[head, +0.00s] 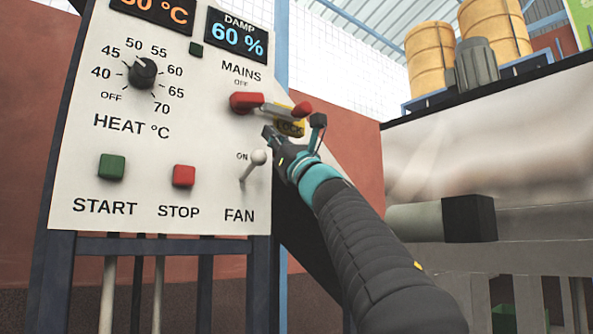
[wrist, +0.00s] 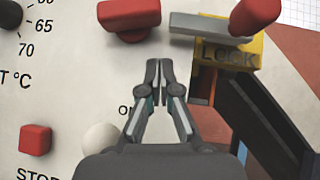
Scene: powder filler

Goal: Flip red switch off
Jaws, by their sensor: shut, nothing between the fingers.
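The red MAINS switch has a red block (head: 246,102) on the white panel and a grey lever with a red knob (head: 302,109) at its right end. The lever points sideways to the right, away from the panel; OFF is printed above the block. In the wrist view the red block (wrist: 128,18) is at the top and the red knob (wrist: 255,16) at top right. A yellow piece marked LOCK (wrist: 230,52) sits beneath the lever. My gripper (head: 270,132) is shut and empty, just below the lever; its closed tips (wrist: 159,66) appear apart from the switch.
The white-knobbed FAN switch (head: 258,157) is close below my gripper. The panel also has a red STOP button (head: 184,176), a green START button (head: 112,167) and a black HEAT dial (head: 142,73). A dark bar (wrist: 265,125) lies right of my fingers in the wrist view.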

